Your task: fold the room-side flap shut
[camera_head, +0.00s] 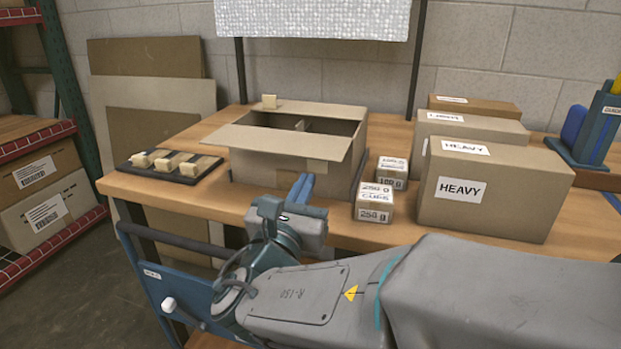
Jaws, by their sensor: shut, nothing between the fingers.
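An open cardboard box (343,179) stands on the wooden bench, its dark inside showing from above. Its near, room-side flap (283,140) stands out from the near rim toward me, roughly level, over the top of the front wall. My gripper (301,185) is in front of the box's near wall, below the flap. Its blue fingers are shut with nothing between them. From this view I cannot tell whether the fingertips touch the box. My gripper hides part of the lower front wall.
A dark tray (182,177) with several pale blocks lies left of the box. Two small labelled boxes (373,203) stand close on its right, then larger HEAVY cartons (494,192). A pale tab (269,101) stands at the back rim. The bench's front edge (160,221) is clear at left.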

